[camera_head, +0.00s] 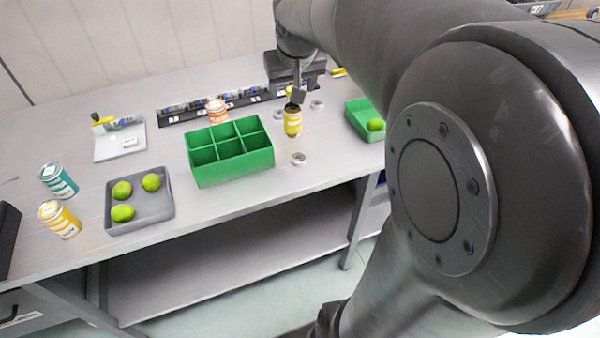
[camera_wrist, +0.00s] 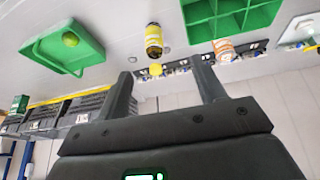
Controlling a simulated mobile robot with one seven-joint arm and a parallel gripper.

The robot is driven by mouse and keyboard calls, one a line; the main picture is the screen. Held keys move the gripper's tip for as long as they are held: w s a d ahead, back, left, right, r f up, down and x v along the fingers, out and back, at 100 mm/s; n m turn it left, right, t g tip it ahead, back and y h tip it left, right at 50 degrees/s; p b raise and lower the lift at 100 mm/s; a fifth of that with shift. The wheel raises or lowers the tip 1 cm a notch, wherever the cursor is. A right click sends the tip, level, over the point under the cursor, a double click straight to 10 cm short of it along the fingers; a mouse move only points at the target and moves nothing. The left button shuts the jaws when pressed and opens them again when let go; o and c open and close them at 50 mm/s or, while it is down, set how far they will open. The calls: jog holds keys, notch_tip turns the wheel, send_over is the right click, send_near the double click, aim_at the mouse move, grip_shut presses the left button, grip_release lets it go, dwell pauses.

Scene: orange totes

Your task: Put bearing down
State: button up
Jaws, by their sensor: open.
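Several small silver ring-shaped pieces that look like bearings lie on the table. One bearing (camera_head: 298,158) is just right of the green divided box, another bearing (camera_head: 318,104) is right of the yellow can, and a third bearing (camera_head: 279,114) is left of it. My gripper (camera_head: 297,97) is above the table by the yellow can (camera_head: 292,122). In the wrist view my gripper (camera_wrist: 165,82) has its fingers wide apart, with no bearing visible between them. A small yellow object (camera_wrist: 157,70) shows beyond the fingers.
The green divided box (camera_head: 231,168) looks empty. A green tray (camera_head: 357,119) holds a lime, and a grey tray (camera_head: 140,219) holds three limes. An orange-labelled can (camera_head: 217,112), a teal can (camera_head: 59,181) and another yellow can (camera_head: 60,219) stand on the table (camera_head: 100,280).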

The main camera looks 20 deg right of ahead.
jog(key=s+a+f, duration=0.1)
jog(key=s+a, duration=0.2)
jog(key=s, duration=0.7)
jog(key=s+a+f+n+y, duration=0.1)
jog(key=s+a, duration=0.3)
jog(key=s, duration=0.7)
jog(key=shift+s+f+t, duration=0.2)
jog(key=shift+f+t, duration=0.1)
jog(key=shift+f, duration=0.35)
jog(key=shift+o, duration=0.5)
